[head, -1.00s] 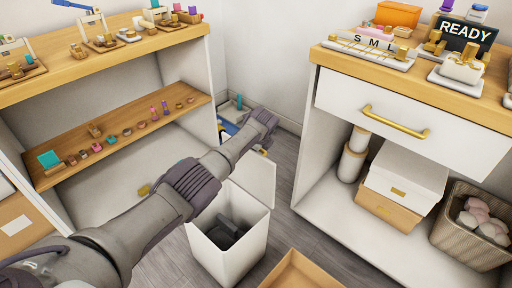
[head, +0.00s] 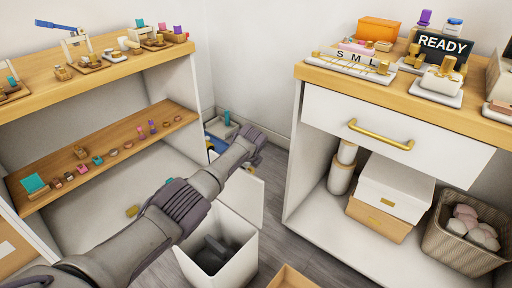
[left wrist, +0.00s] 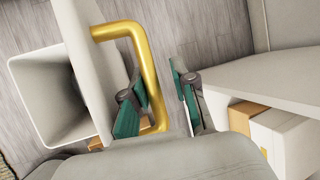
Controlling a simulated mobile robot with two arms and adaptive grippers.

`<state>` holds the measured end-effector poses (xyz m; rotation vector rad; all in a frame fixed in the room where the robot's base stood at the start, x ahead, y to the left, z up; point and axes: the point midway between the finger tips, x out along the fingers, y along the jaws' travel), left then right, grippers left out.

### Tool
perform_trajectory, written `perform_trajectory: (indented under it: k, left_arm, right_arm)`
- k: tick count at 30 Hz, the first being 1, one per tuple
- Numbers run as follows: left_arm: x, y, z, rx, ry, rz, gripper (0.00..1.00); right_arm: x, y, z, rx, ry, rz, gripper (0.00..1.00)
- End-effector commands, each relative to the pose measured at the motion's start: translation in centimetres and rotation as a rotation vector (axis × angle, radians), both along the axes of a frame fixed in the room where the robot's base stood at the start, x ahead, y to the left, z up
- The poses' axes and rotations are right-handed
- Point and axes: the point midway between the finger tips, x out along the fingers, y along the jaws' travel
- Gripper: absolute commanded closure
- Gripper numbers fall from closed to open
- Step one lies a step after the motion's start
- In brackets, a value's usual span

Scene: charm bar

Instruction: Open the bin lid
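The white bin (head: 239,262) stands on the floor with dark items inside. Its white lid (head: 248,197) stands raised at the bin's far right side, so the bin's mouth is uncovered. My left arm reaches over the bin, with the left gripper (head: 254,150) beyond the lid. In the left wrist view, the bin (left wrist: 46,95) is at the left and the lid (left wrist: 90,60) carries a gold handle (left wrist: 146,66). My left gripper (left wrist: 163,98) is open, its green-padded fingers apart. The handle bar passes close to the left finger; contact is unclear. My right gripper is out of view.
A shelf unit (head: 125,133) with small charms stands at the left. A white cabinet (head: 400,112) with a gold-handled drawer stands at the right, holding boxes and a basket (head: 450,235). An open cardboard box (head: 290,280) sits in front. Grey floor lies between.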

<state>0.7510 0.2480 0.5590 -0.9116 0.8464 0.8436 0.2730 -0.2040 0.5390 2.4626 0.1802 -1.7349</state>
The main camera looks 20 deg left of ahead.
Motion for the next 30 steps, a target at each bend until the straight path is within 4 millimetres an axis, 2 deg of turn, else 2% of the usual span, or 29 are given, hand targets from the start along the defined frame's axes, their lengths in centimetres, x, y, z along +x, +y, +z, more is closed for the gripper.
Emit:
perform_trajectory:
  k: [1, 9, 12, 30]
  left_arm:
    - [0.1, -0.5, 0.8, -0.003, -0.003, -0.004, 0.75]
    - [0.4, -1.3, 3.0, -0.003, -0.012, -0.006, 0.75]
    - [0.6, -1.4, 3.3, -0.003, -0.017, -0.006, 0.75]
    - [0.5, -2.1, 4.6, -0.001, -0.012, -0.004, 0.75]
  right_arm:
    - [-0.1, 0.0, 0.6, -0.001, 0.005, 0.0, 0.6]
    - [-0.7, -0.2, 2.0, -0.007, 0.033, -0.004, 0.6]
    - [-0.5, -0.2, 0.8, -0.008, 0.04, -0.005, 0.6]
    - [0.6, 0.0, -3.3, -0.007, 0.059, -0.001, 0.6]
